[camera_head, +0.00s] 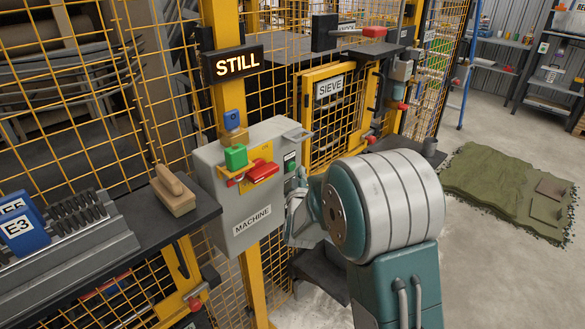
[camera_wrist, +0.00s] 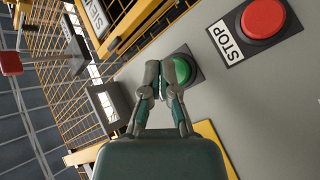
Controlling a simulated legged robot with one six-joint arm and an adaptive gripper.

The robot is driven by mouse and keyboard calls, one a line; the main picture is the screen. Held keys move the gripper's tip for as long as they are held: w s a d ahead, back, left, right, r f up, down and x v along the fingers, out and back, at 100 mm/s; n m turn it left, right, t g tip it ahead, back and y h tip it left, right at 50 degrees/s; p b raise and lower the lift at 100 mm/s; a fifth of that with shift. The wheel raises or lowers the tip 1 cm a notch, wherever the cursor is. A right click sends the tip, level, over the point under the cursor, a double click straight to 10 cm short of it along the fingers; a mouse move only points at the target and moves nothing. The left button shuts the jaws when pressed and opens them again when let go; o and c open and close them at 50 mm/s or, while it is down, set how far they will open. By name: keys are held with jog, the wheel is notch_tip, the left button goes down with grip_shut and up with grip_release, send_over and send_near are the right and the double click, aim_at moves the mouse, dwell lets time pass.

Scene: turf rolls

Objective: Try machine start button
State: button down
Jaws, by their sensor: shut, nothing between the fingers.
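The grey machine box (camera_head: 222,188), labelled MACHINE, hangs on a yellow post in the head view. In the wrist view its grey face (camera_wrist: 270,110) carries a round green button (camera_wrist: 182,69) and a larger red button (camera_wrist: 263,18) beside a STOP label. My gripper (camera_wrist: 158,80) is shut and empty, its fingertips overlapping the left part of the green button in the picture. I cannot tell whether they touch it. In the head view my gripper (camera_head: 301,205) is at the box's right side, partly hidden by my arm. A lit sign (camera_head: 234,65) above reads STILL.
A wooden-handled brush (camera_head: 173,191) lies on the left shelf. Yellow mesh fence and a SIEVE gate (camera_head: 328,115) stand behind. Turf (camera_head: 500,185) lies on the floor at right.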

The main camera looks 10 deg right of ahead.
jog(key=shift+w+a, duration=0.1)
dwell(0.3)
jog(key=shift+w+a+r, duration=0.1)
jog(key=shift+w, duration=0.1)
jog(key=shift+w+a, duration=0.25)
jog(key=shift+w, duration=0.1)
dwell(0.8)
dwell(0.3)
jog(key=shift+s+d, duration=0.5)
jog(key=shift+s, duration=0.2)
jog(key=shift+s, duration=0.1)
jog(key=s+d, duration=0.1)
jog(key=s, duration=0.1)
jog(key=s+d, duration=0.2)
jog(key=shift+r, duration=0.1)
dwell(0.6)
